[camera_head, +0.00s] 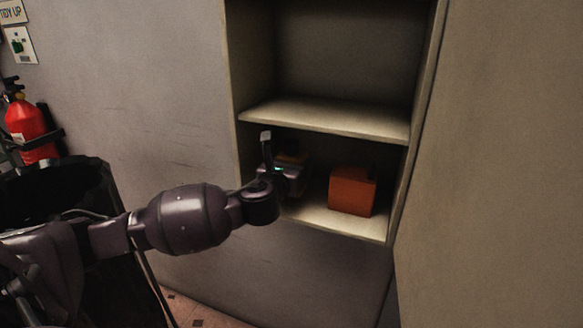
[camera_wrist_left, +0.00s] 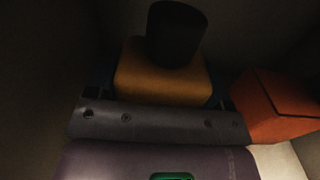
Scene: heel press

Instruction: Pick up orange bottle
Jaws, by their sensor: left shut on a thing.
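The orange bottle (camera_wrist_left: 160,78) with a black cap (camera_wrist_left: 176,33) stands between the fingers of my left gripper (camera_wrist_left: 165,100) in the left wrist view. The gripper is shut on its sides. In the head view my left gripper (camera_head: 290,168) reaches into the lower compartment of a wall cupboard and hides most of the bottle (camera_head: 291,157). I cannot tell whether the bottle's base touches the shelf. My right gripper is not in view.
An orange-red box (camera_head: 352,191) stands on the lower shelf (camera_head: 322,219), right of my left gripper; it also shows in the left wrist view (camera_wrist_left: 278,105). The upper shelf (camera_head: 330,119) is bare and close above my gripper. A red fire extinguisher (camera_head: 27,128) hangs at far left.

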